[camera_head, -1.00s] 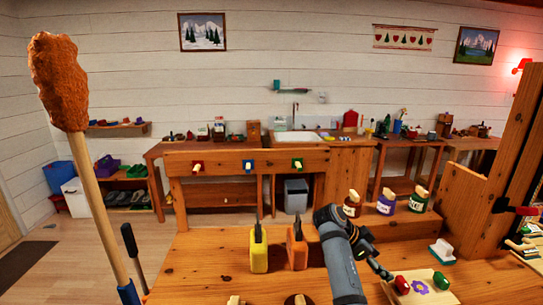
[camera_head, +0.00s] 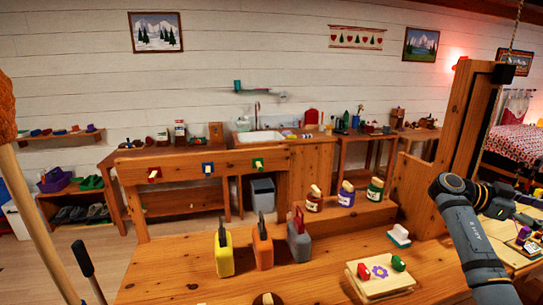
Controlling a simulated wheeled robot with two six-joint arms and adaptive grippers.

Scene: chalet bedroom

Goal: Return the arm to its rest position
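My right arm comes in from the lower right of the head view, its grey link rising to a dark elbow-like joint. My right gripper (camera_head: 503,203) is a dark shape beyond that joint, at the right past the wooden upright. It is small and partly hidden by the arm, so I cannot see whether its fingers are apart or hold anything. My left gripper and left arm are not in view.
The wooden bench (camera_head: 170,262) carries yellow (camera_head: 223,254), orange (camera_head: 262,247) and grey (camera_head: 298,240) blocks with slotted-in tools, a pale tray (camera_head: 372,291), a brush (camera_head: 399,236) and several jars. A tall wooden post (camera_head: 465,125) stands near my arm. A stick (camera_head: 40,230) rises at left.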

